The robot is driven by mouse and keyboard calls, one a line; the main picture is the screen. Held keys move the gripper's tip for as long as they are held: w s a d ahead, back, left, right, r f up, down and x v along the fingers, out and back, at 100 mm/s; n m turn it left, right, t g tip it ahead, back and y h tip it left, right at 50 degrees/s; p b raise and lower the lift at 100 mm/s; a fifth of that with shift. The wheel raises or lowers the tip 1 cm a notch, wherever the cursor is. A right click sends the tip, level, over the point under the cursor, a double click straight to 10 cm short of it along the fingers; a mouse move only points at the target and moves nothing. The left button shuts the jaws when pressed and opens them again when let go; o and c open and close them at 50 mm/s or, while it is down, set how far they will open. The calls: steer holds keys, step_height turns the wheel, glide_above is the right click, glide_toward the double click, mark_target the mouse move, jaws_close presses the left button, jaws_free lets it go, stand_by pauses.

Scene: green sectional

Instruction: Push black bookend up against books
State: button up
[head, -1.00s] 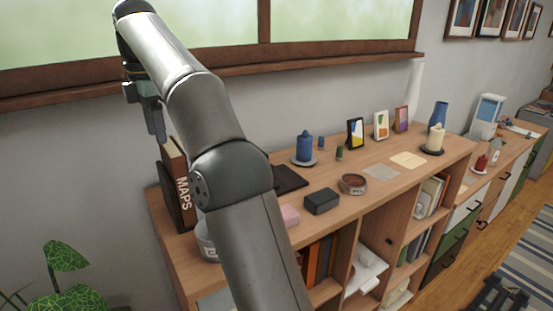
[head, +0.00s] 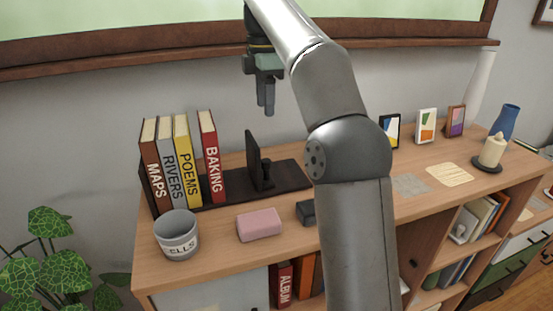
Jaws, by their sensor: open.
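The black bookend (head: 254,160) stands upright on a dark base strip (head: 290,177) on top of the wooden shelf unit. To its left stands a row of upright books (head: 180,165), with spines reading MAPS, RIVERS, POEMS and BAKING. A clear gap separates the bookend from the red BAKING book (head: 211,158). A small dark knob or handle shows on the bookend's right side. My gripper (head: 267,110) is open and empty, fingers pointing down, above and behind the bookend in the picture. My arm hides the right end of the strip.
A grey pot (head: 177,236) and a pink block (head: 259,225) sit in front of the books and strip. A dark box (head: 306,212) is partly behind my arm. Picture frames (head: 426,126) and a candle (head: 492,150) stand to the right. A window ledge (head: 130,62) runs behind.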

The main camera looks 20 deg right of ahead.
mark_target(267, 160)
step_height(267, 160, down, 15)
steer(key=shift+d+f+b, duration=0.1)
steer(key=shift+f+b, duration=0.05)
steer(key=shift+b, duration=0.9)
steer(key=shift+c, duration=0.4)
jaws_close()
